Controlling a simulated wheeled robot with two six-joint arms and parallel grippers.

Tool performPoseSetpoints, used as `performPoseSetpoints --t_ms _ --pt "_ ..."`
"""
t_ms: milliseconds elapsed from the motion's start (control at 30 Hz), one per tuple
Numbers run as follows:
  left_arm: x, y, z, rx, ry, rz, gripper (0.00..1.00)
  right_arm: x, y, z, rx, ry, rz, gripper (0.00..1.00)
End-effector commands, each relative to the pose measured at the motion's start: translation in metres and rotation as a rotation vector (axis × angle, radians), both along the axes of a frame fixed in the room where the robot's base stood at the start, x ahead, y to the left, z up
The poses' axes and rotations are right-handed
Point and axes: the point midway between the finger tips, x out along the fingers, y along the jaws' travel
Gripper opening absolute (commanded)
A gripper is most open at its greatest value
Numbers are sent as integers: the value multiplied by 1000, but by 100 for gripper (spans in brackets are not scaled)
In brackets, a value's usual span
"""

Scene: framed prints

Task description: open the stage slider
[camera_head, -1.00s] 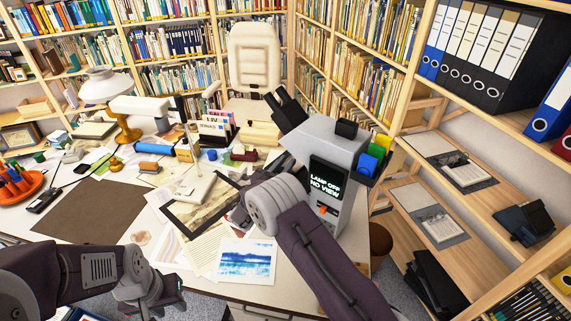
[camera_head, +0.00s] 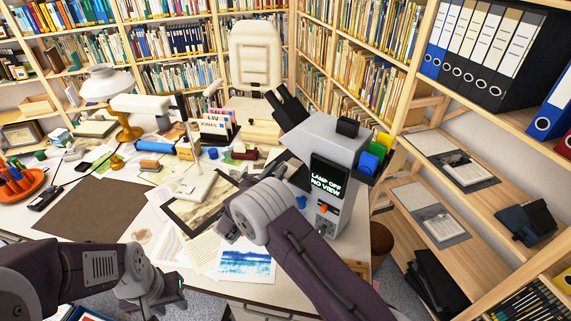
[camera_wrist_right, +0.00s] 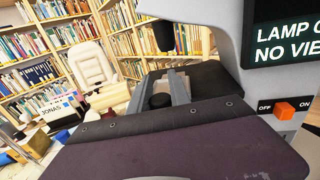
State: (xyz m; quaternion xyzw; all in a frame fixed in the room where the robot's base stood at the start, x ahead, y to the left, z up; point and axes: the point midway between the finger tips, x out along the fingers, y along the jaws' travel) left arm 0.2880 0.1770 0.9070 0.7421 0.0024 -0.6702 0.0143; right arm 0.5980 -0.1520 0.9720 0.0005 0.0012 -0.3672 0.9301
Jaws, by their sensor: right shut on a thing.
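A grey microscope (camera_head: 328,140) with black eyepieces (camera_head: 284,105) stands on the right of the desk; its black screen (camera_head: 326,181) reads "LAMP OFF NO VIEW". An orange switch (camera_wrist_right: 284,111) sits below the screen, between OFF and ON marks. My right gripper (camera_wrist_right: 168,88) is low beside the microscope, under the dark objective (camera_wrist_right: 163,36). Its jaws are shut on a small dark knob (camera_wrist_right: 160,100), apparently the stage slider's. My right wrist hides most of the stage in the head view. My left gripper (camera_head: 170,300) hangs at the desk's front edge, away from the microscope; its jaws are unclear.
Prints and papers, including a blue picture (camera_head: 246,262), lie in front of the microscope. Colored blocks (camera_head: 370,160) sit in a holder on its right side. A brown mat (camera_head: 92,209) covers the left of the desk. Wooden shelves (camera_head: 455,215) stand close on the right.

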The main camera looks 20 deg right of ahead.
Motion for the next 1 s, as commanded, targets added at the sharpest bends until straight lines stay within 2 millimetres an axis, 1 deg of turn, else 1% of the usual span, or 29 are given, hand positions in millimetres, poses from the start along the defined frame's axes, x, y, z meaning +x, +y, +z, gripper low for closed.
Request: performPoseSetpoints --t_ms 33,100,200,333,600,633,667,700,1000 --pt "0 0 -1 0 0 0 36 -6 13 2 -1 -5 7 0" --pt "0 0 -1 0 0 0 36 -16 25 2 -1 -6 7 0" --pt "0 0 -1 0 0 0 36 -26 37 3 0 -6 5 0" --pt "0 0 -1 0 0 0 36 -32 44 3 -1 -7 3 0" --pt "0 0 -1 0 0 0 36 -32 44 4 -2 -8 2 0" --pt "0 0 -1 0 0 0 36 -32 44 4 -2 -8 2 29" --pt "0 0 -1 0 0 0 36 -32 43 4 -1 -7 2 37" --pt "0 0 -1 0 0 0 36 -32 43 3 -1 -6 2 43" --pt "0 0 -2 0 0 0 36 -32 43 1 -1 -2 1 43"
